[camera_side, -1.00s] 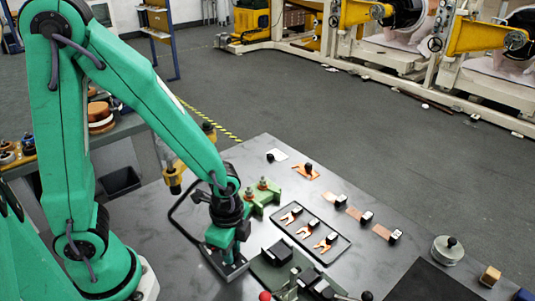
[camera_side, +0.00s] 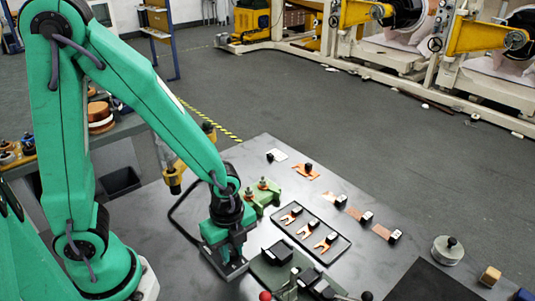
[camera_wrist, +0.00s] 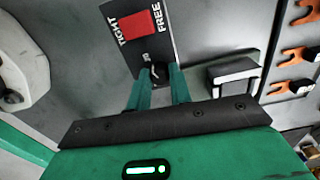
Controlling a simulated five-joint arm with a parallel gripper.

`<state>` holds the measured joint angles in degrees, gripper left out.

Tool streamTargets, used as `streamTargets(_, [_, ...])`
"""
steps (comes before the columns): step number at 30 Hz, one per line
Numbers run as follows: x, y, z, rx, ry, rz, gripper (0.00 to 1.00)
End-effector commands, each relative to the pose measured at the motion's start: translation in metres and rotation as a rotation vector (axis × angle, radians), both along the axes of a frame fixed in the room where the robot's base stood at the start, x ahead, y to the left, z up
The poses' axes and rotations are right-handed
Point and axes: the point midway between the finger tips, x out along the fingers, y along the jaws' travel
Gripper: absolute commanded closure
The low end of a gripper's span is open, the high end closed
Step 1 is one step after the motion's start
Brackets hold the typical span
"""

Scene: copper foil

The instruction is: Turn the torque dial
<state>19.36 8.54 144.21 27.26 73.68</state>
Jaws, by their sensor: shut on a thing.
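The torque dial's plate (camera_wrist: 134,32) is dark, with a red patch and the words TIGHT and FREE in the wrist view. The black dial knob (camera_wrist: 157,72) sits at the plate's near end, between the two green fingers of my gripper (camera_wrist: 158,82). My gripper is shut on the knob, and the fingers partly hide it. In the side view my gripper (camera_side: 228,248) points down over the plate (camera_side: 225,266), hiding the knob. I cannot read the dial's exact setting.
A black block (camera_side: 278,253) stands just right of the plate. Behind it lie a tray (camera_side: 342,249) with copper fork pieces and a green fixture (camera_side: 262,195). A round metal weight (camera_side: 447,250) stands farther right.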

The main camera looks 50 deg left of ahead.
Motion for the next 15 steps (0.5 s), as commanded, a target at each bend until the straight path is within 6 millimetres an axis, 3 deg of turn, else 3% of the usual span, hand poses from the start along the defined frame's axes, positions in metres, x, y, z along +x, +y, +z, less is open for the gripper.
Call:
streamTargets(6, [0.0002, -0.0002, 0.0009, 0.0, -0.001, 0.001, 1.0])
streamTargets(7, [0.0002, -0.0002, 0.0009, 0.0, -0.001, 0.001, 0.77])
streamTargets(10, [0.0002, -0.0002, 0.0008, 0.0, -0.001, 0.001, 0.58])
streamTargets(15, [0.0001, -0.0001, 0.0004, 0.0, 0.0, 0.001, 0.57])
